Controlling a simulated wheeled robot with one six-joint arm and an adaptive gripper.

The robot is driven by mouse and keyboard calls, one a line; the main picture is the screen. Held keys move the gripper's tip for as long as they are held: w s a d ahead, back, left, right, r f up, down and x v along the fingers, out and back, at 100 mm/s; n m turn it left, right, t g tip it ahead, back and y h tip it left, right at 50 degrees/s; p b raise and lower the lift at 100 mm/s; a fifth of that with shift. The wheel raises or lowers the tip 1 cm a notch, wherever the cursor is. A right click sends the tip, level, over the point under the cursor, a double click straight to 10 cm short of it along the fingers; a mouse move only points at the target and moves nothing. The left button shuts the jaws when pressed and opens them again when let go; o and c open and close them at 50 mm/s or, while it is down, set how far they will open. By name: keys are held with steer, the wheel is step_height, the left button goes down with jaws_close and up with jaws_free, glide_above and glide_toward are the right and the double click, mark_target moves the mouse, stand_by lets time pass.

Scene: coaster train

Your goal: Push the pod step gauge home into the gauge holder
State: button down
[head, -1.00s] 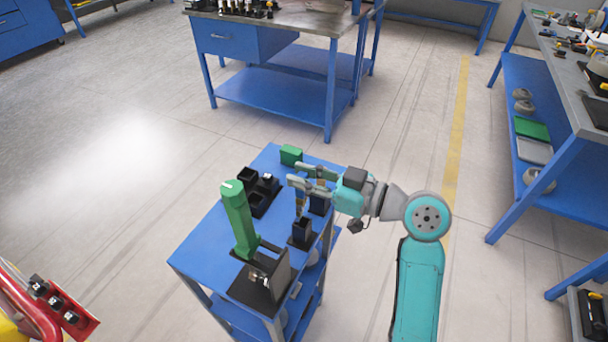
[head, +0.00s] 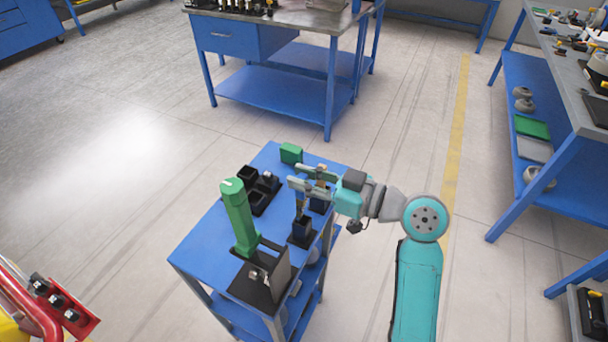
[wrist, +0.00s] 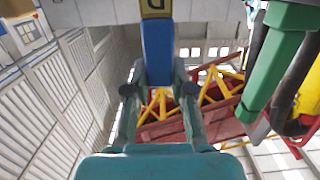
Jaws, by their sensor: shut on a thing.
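The pod step gauge (head: 300,208) is a slim upright piece below my fingertips in the head view. In the wrist view it shows as a blue block (wrist: 157,52) with a yellow marked end, between the two fingers. My gripper (head: 297,177) reaches in from the right and is shut on the gauge. The gauge holder (head: 302,236) is a small black socket on a flat base near the right edge of the blue cart. The gauge's lower end meets the holder's mouth; how deep it sits cannot be told.
A tall green post (head: 238,218) on a dark base stands to the left on the cart (head: 205,243). Black cups (head: 257,195) stand behind. A green box (head: 291,153) is at the far corner. Another dark block (head: 319,206) stands close right of the gauge, under my gripper.

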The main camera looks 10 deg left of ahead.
mark_target(306, 201)
steer(key=shift+f, duration=3.35)
stand_by(0.6)
steer(key=shift+c, duration=0.6)
jaws_free()
steer(key=v, duration=0.7)
stand_by(0.5)
steer(key=shift+f, duration=0.1)
stand_by(0.7)
